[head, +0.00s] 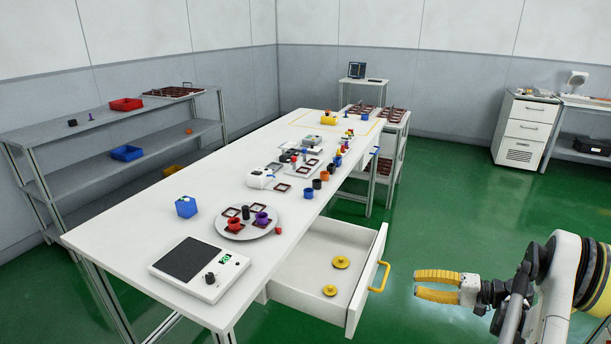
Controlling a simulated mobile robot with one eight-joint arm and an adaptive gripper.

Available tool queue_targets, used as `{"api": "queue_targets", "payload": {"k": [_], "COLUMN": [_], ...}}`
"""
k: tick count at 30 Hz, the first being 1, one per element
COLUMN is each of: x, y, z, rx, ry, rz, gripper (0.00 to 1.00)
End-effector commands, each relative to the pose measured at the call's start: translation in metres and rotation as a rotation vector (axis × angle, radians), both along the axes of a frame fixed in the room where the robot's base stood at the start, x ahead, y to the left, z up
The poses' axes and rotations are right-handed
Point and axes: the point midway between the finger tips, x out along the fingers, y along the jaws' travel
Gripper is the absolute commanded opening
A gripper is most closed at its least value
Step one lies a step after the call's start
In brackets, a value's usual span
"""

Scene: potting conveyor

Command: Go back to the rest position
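My gripper (437,285) shows in the head view at the lower right, with yellow fingers pointing left. The fingers are apart with nothing between them. It hangs in free space over the green floor, to the right of the open drawer (357,311) and its yellow handle (379,276), and does not appear to touch them. My arm reaches in from the right edge of the picture.
A long white table (140,223) carries a scale (199,269), a round plate (261,231) with small parts, a blue box (186,206) and several pots. The open drawer holds two yellow discs (341,262). Shelves (62,134) stand left. The green floor (450,215) is clear at right.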

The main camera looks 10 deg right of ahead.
Motion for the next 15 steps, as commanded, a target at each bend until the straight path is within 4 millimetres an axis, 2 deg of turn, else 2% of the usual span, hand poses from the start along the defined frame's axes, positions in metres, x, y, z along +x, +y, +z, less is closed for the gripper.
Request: {"api": "queue_targets", "payload": {"k": [5,10,15], "x": [0.018,0.033,0.023], "y": [0.025,0.076,0.132], "z": [0.033,0.087,0.133], "rx": [-0.064,-0.215,-0.395], "ry": [0.054,0.144,0.206], "rz": [0.009,0.015,0.023], "gripper": [0.32,0.32,0.32]}}
